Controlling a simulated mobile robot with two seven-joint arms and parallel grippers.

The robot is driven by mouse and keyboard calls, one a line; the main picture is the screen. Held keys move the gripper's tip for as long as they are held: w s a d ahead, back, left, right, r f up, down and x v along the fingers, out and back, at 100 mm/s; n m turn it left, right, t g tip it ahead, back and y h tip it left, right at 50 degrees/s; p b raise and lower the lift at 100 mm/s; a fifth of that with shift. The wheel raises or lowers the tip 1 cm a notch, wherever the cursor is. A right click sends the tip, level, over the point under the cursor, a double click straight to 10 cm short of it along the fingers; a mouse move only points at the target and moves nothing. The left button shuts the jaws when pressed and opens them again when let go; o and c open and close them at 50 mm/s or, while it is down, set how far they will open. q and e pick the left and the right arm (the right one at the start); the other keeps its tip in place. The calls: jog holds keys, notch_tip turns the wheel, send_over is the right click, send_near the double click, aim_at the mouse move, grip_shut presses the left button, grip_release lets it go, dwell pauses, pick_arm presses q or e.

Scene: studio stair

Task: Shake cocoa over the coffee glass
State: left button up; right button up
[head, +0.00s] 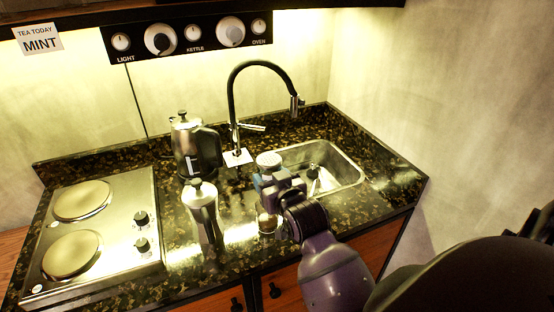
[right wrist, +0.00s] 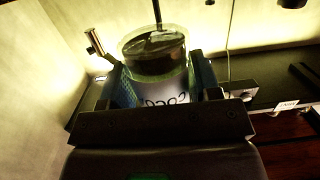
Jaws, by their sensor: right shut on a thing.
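The coffee glass (head: 267,222), with brown contents, stands on the counter just below the gripper in the head view, partly hidden by my right wrist. The shaker is above the counter; its exact tilt is hard to tell. My left gripper is not in view.
A steel pot (head: 204,215) stands close left of the glass. A kettle (head: 195,150) stands behind it. The black tap (head: 233,100) and sink (head: 340,163) are behind and right. A two-plate hob (head: 100,225) fills the left of the counter.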

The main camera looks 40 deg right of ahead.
jog(key=shift+w+d+r+h+p, duration=0.1)
jog(key=shift+d+r+h+p, duration=0.3)
jog(key=shift+d, duration=0.55)
pick_arm(q)
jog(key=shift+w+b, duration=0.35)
jog(key=shift+b, duration=0.9)
pick_arm(e)
jog(key=shift+s+d+f+n+t+h, duration=0.1)
jog(key=shift+d+f+n+h, duration=0.35)
jog(key=shift+n, duration=2.3)
jog(key=shift+s+d+f+n+t+h, duration=0.1)
jog(key=shift+d+f+n+h, duration=0.4)
jog(key=shift+n, duration=2.2)
jog(key=shift+s+d+f+n+t+h, duration=0.15)
jog(key=shift+f+n+h, duration=0.35)
jog(key=shift+n, duration=2.25)
